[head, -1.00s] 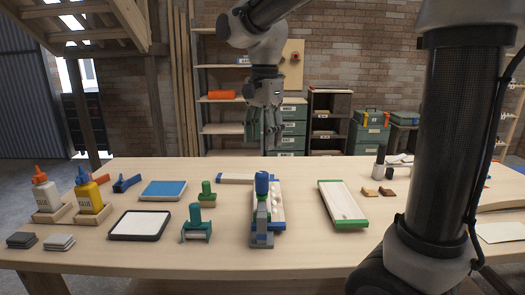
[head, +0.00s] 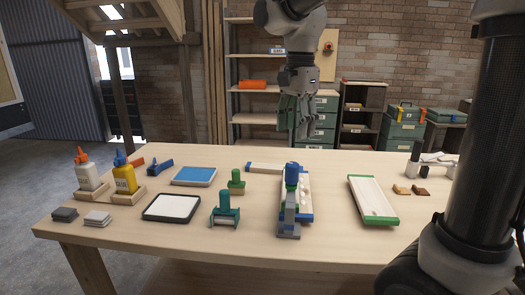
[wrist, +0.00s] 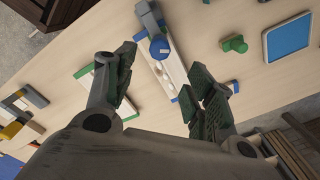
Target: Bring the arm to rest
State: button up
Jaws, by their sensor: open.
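My gripper (head: 296,120) hangs from the arm above the far side of the wooden workbench (head: 150,245), fingers pointing down, in front of the shelves. In the wrist view my gripper (wrist: 168,85) has its two green-padded fingers spread wide apart with nothing between them. The bench top lies well beyond the fingertips. A grey and blue upright tool (head: 290,205) stands on the bench at a white board with blue ends; it also shows in the wrist view (wrist: 154,32). The gripper touches nothing that I can see.
On the bench are a green-ended white board (head: 373,200), a black-rimmed tray (head: 148,211), a blue pad (head: 194,175), a green stamp-like tool (head: 225,210), and white and yellow glue bottles (head: 125,178). Shelves (head: 255,117) and green drawers stand behind. The bench's front edge strip is clear.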

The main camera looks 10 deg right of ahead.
jog(key=f+n, duration=0.1)
jog(key=n, duration=0.3)
jog(key=s+f+n, duration=0.1)
jog(key=n, duration=0.1)
jog(key=shift+d+f+n, duration=0.25)
jog(key=shift+f+n, duration=0.1)
jog(key=shift+n, duration=0.05)
jog(key=s+d+f+n+t, duration=0.1)
jog(key=s+d+n+t, duration=0.1)
jog(key=s+d, duration=0.5)
jog(key=s+d+f+n+t, duration=0.1)
jog(key=s+d+n+t, duration=0.1)
jog(key=s+d, duration=0.5)
jog(key=s+n, duration=0.1)
jog(key=s, duration=0.2)
jog(key=shift+s+f+n, duration=0.25)
jog(key=shift+s+n, duration=0.15)
